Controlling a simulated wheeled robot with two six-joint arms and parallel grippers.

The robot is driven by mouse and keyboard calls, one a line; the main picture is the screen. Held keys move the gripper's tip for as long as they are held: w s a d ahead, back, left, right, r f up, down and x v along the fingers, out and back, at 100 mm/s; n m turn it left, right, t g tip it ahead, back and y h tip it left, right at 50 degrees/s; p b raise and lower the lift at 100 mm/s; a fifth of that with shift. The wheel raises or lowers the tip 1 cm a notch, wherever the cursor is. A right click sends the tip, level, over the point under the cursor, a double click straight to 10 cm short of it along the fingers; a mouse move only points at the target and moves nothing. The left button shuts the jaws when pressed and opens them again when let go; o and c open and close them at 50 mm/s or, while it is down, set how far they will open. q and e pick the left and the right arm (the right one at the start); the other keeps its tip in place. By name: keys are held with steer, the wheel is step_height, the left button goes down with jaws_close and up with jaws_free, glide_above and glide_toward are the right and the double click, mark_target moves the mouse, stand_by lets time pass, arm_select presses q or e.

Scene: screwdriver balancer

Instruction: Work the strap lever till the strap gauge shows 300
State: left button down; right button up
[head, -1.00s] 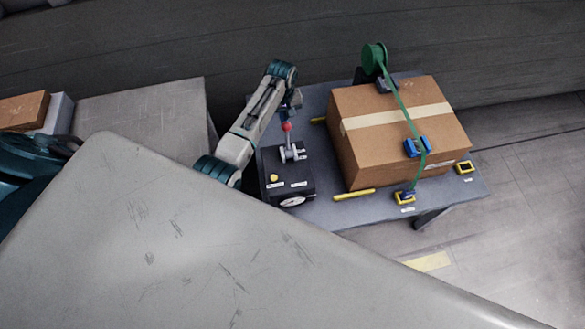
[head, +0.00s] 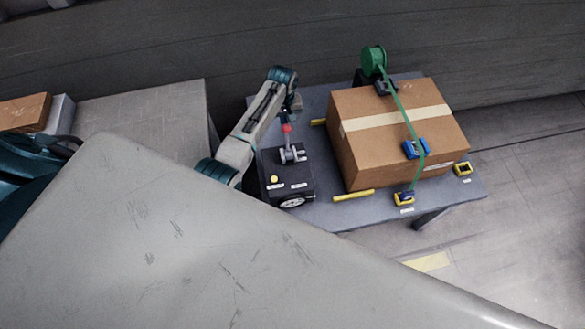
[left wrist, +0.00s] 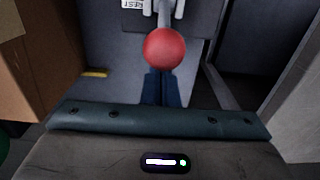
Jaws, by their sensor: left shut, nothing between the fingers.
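The strap lever, a grey arm with a red ball knob (head: 286,128), stands up from a black box (head: 290,180) on the table. My left gripper (head: 294,106) is just above and behind the knob. In the left wrist view the red knob (left wrist: 164,49) is just beyond the shut blue fingertips (left wrist: 162,88); I cannot tell whether they touch it. A green strap (head: 402,106) runs from a green reel over the cardboard box (head: 385,135). My right gripper is out of view.
The grey table (head: 340,212) holds the box, with yellow bars beside it and yellow-framed fittings (head: 462,169) at its front right. A yellow button (head: 274,179) sits on the black box. Another surface with cartons (head: 24,110) is at the left.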

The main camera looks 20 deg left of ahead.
arm_select(q)
steer(key=shift+s+d, duration=2.95)
steer(key=shift+s, duration=0.9)
steer(key=w+a+b, duration=0.2)
steer(key=w+a, duration=0.4)
steer(key=w, duration=0.1)
steer(key=shift+w, duration=0.4)
